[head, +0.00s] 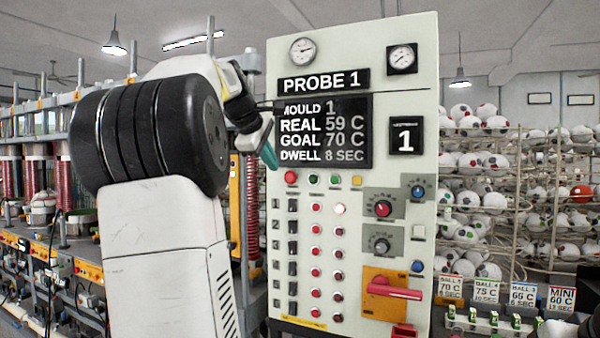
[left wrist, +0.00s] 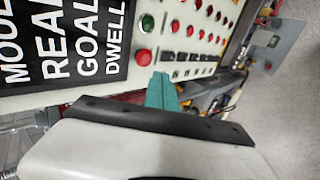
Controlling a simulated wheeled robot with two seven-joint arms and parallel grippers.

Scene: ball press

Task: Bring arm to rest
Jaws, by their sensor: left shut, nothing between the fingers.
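My left arm comes in from the left and bends over in front of the control panel's left edge. My left gripper (head: 269,155) has teal fingertips, shut and empty, just above the panel's red button (head: 290,176). In the left wrist view the teal fingertips (left wrist: 162,91) show close together near the red button (left wrist: 143,57); I cannot tell whether they touch it. My right gripper is not in view.
The panel carries rows of switches and lamps, a red dial (head: 383,208) and a red lever (head: 394,291). Racks of balls (head: 480,200) stand at right, with temperature cards (head: 523,295) below. Press machines (head: 40,240) stand at left behind my arm.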

